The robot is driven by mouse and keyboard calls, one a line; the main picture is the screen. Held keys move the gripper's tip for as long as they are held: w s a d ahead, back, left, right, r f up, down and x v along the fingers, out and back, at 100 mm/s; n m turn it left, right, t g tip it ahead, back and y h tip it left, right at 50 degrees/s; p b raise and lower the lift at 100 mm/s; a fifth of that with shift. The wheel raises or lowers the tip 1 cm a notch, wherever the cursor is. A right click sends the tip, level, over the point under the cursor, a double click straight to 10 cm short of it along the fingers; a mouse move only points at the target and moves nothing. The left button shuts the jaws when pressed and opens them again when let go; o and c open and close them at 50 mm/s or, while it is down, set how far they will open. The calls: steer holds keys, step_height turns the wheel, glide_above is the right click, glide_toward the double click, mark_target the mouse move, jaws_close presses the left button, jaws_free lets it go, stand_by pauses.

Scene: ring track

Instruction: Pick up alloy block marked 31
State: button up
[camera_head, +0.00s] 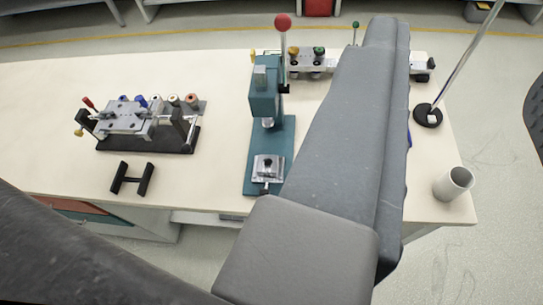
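No marking 31 is readable in this view, so I cannot tell which piece is the alloy block. A small silver metal piece (262,174) with a dark centre sits on the base of the teal press (250,160). A silver metal plate (122,117) is part of the black-based fixture (150,142) at the left of the workbench. My large grey arm links cross the right half of the picture and hide part of the bench. My gripper's fingers do not show.
The cream workbench (50,95) also bears a black H-shaped piece (132,180), a second fixture (310,63) at the back, a round-based metal stand (428,116) and a white cup (454,183) at the right corner. The bench's far left is clear. Grey floor surrounds it.

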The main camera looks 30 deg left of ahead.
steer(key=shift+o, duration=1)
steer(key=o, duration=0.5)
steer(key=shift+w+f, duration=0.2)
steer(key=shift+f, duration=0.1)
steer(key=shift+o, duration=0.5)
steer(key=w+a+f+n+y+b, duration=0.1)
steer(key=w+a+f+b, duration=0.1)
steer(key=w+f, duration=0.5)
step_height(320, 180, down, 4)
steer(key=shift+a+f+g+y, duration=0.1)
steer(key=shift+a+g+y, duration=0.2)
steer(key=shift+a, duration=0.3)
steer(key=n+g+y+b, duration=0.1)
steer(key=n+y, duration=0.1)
glide_toward(267, 164)
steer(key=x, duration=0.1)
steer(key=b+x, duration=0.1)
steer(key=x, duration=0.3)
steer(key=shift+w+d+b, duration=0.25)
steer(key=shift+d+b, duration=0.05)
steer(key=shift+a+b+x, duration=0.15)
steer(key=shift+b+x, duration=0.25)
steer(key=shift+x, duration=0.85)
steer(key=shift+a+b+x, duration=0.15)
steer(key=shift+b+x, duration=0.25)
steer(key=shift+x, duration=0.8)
